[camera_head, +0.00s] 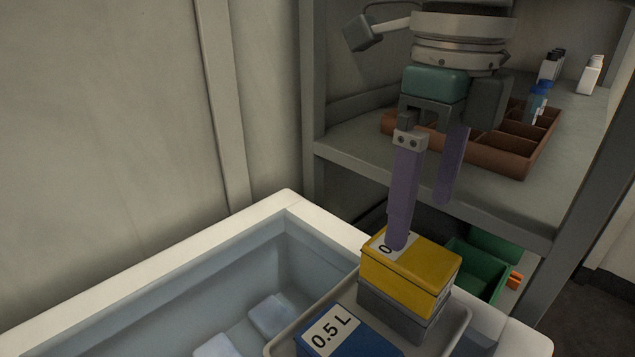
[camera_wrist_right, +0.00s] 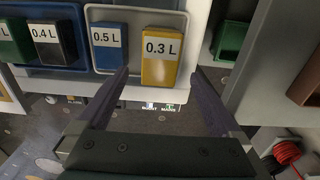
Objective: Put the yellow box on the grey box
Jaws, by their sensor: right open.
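The yellow box (camera_head: 409,279) sits on top of the grey box (camera_head: 398,315) in the head view, roughly lined up with it. In the right wrist view the yellow box (camera_wrist_right: 159,70), labelled 0.3 L, lies ahead between the fingertips; the grey box cannot be made out there. My right gripper (camera_head: 421,222) is open and empty, its purple fingers pointing down. One fingertip overlaps the yellow box's label in the head view; whether it touches cannot be told. My left gripper is not in view.
A blue box (camera_head: 345,335) labelled 0.5 L stands beside the grey box in a pale tray (camera_head: 462,318). The tray is at a white tub (camera_head: 190,262) holding pale blocks. Behind is a shelf (camera_head: 350,160) with a brown divided tray (camera_head: 497,158) and bottles; a green bin (camera_head: 475,268) sits below.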

